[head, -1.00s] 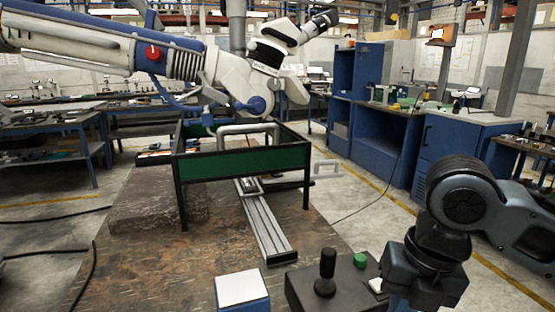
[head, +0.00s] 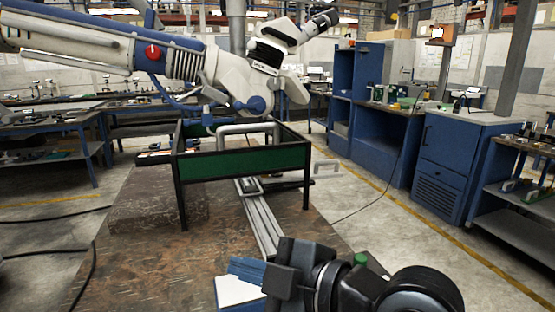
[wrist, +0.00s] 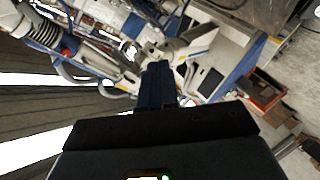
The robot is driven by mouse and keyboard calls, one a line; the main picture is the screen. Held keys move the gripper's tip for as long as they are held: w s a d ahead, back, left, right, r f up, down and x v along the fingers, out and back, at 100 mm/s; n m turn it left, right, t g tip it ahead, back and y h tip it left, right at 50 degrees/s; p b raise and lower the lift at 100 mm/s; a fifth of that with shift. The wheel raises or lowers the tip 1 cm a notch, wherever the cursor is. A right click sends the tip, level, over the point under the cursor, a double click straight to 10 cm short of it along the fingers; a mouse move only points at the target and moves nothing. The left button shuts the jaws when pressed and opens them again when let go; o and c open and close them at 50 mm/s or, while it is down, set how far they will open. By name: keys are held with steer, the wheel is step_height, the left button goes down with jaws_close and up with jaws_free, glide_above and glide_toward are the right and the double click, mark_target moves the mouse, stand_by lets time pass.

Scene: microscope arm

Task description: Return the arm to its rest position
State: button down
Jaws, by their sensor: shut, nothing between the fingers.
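My gripper (head: 246,270) is low in the middle of the head view, with its blue fingers shut and empty. The fingers point left above the white-topped blue box (head: 238,292) and hide part of it. In the wrist view the shut blue fingers (wrist: 157,84) stand together at the centre. A large white-and-blue machine arm (head: 180,60) reaches in from the upper left, its head above the green-walled frame (head: 245,164). My gripper is well apart from it.
A control box stands at the front edge, mostly hidden by my arm; its green button (head: 361,258) shows. A metal rail (head: 262,228) runs from the frame toward my gripper. The brown bench top (head: 150,262) is bare at left. Blue cabinets (head: 465,150) stand behind at right.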

steer(key=s+d+f+m+t+h, duration=0.8)
steer(key=s+d+f+m, duration=0.6)
steer(key=m, duration=0.6)
steer(key=s+d+h, duration=0.1)
steer(key=s+d, duration=0.2)
steer(key=s, duration=0.4)
steer(key=s+d+g+h, duration=0.1)
steer(key=s+d+h, duration=0.1)
steer(key=s+d, duration=0.2)
steer(key=s+d+m+h, duration=0.1)
steer(key=s+d, duration=0.3)
steer(key=s, duration=0.6)
steer(key=shift+d+r+h, duration=0.2)
steer(key=shift+r+h, duration=0.2)
steer(key=shift+f, duration=0.1)
